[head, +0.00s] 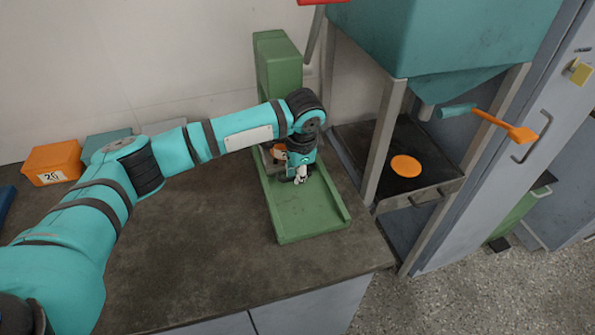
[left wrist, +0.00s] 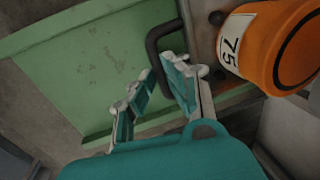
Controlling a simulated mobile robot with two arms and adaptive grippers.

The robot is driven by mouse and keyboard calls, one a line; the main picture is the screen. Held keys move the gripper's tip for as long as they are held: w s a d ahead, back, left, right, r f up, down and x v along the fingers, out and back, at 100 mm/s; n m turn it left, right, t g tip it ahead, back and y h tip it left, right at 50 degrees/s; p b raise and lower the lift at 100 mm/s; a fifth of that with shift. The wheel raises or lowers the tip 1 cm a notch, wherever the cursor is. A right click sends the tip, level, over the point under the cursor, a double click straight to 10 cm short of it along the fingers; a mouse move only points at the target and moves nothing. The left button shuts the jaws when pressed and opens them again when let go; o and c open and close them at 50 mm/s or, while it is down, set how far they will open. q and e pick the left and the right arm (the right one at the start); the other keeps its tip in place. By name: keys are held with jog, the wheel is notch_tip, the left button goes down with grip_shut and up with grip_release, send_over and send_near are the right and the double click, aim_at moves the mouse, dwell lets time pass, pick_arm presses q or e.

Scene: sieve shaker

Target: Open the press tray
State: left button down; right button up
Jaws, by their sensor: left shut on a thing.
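The green press (head: 278,72) stands against the wall, with its green, low-walled base (head: 315,218) extending forward over the counter. A dark U-shaped handle (left wrist: 152,50) shows in the left wrist view, at the edge of a brownish metal plate (left wrist: 203,30) that looks like the press tray. My left gripper (head: 300,176) is low over the green base; in the left wrist view its fingers (left wrist: 158,70) are shut on the handle. An orange cylinder labelled 75 (left wrist: 262,45) is beside the handle, also seen behind my gripper (head: 279,151). My right gripper is not in view.
An orange box labelled 20 (head: 54,162) sits at the counter's left back. A teal hopper (head: 440,40) on metal legs stands right, with an orange disc (head: 405,166) beneath it and an orange-ended lever (head: 520,134). The front of the dark counter (head: 200,270) is clear.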

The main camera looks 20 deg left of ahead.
pick_arm(q)
jog(key=s+d+p, duration=0.2)
jog(key=s+p, duration=0.1)
jog(key=s+d+p, duration=0.3)
jog(key=s+p, duration=0.1)
jog(key=s+d+p, duration=0.2)
jog(key=s+p, duration=0.1)
jog(key=s, duration=0.1)
jog(key=shift+s+d+r+p, duration=0.1)
jog(key=shift+s+d+p, duration=0.05)
jog(key=shift+d+p, duration=0.15)
jog(key=shift+d, duration=0.1)
jog(key=c, duration=1.4)
grip_release()
jog(key=r, duration=0.4)
jog(key=s+r, duration=0.1)
jog(key=r, duration=0.2)
jog(key=s+d+r, duration=0.1)
jog(key=r, duration=0.3)
jog(key=shift+d+r, duration=0.1)
jog(key=shift+r, duration=0.2)
